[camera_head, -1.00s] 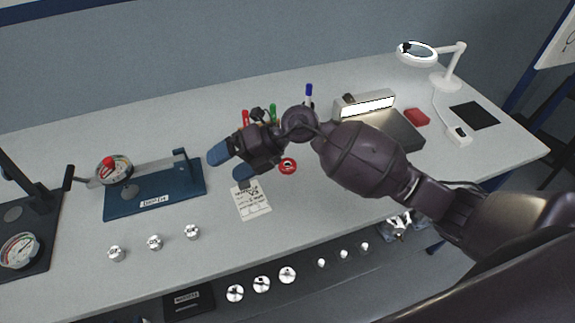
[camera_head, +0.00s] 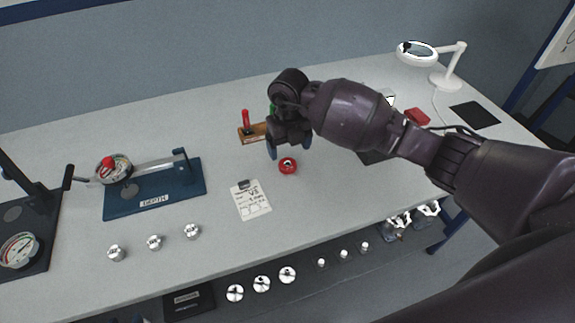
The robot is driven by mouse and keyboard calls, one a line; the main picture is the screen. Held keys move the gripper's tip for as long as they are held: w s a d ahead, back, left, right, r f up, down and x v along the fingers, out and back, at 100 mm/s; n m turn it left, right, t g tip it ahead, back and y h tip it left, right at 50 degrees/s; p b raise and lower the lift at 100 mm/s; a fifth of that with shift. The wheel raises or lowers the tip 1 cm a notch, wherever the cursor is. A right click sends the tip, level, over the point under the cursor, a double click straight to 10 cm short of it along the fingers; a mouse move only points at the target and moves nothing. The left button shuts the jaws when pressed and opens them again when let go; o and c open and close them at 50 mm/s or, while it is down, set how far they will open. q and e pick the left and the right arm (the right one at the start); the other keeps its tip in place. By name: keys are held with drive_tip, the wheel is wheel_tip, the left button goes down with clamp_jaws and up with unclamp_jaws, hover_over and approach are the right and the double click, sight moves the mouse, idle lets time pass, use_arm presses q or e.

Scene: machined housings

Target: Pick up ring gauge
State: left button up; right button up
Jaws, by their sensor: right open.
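The ring gauge (camera_head: 288,166) looks like a small red ring with a dark and pale centre. It lies on the grey bench, just right of and above a paper sheet. My right gripper (camera_head: 288,150) is above and just behind the ring gauge in the picture, pointing down, with its blue fingertips spread to either side. The gripper is open and holds nothing that I can see. I cannot tell how high its tips are above the bench. My left gripper is not in view.
A paper sheet with a dark clip (camera_head: 251,200) lies beside the ring. A wooden holder with a red-handled tool (camera_head: 246,127) stands behind. A blue depth-gauge fixture (camera_head: 155,195) and several metal parts are left. A magnifier lamp (camera_head: 447,78) stands far right.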

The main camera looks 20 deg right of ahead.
sight(287, 161)
drive_tip(key=shift+w+a+f, duration=0.1)
drive_tip(key=shift+w+f, duration=0.05)
drive_tip(key=shift+f, duration=1.45)
drive_tip(key=shift+w+f, duration=0.1)
drive_tip(key=shift+f, duration=1.45)
drive_tip(key=c, duration=1.1)
drive_tip(key=shift+r, duration=0.1)
